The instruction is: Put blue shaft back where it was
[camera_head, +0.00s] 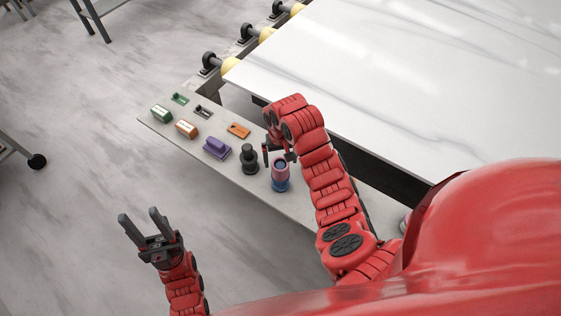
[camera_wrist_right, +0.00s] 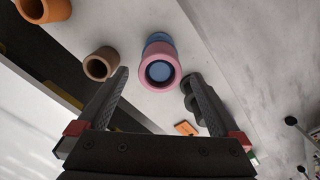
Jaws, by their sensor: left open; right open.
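The blue shaft (camera_head: 281,186) stands upright on the grey shelf (camera_head: 237,177), with a pink-purple ring (camera_head: 280,165) around its upper part. In the right wrist view, the pink ring (camera_wrist_right: 159,88) faces the camera, with the shaft's blue end (camera_wrist_right: 159,71) inside it. My right gripper (camera_head: 279,152) is open and empty, close to the ringed shaft. In the wrist view, the ring shows between and beyond its fingertips (camera_wrist_right: 160,74); contact cannot be told. My left gripper (camera_head: 138,214) is open and empty over the floor, away from the shelf.
A black stepped piece (camera_head: 249,158) stands beside the shaft, then a purple block (camera_head: 217,148). Orange and green blocks and flat pieces lie farther along. The wrist view shows a tan hollow cylinder (camera_wrist_right: 101,64) and an orange one (camera_wrist_right: 45,8). A white stone slab (camera_head: 400,80) borders the shelf.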

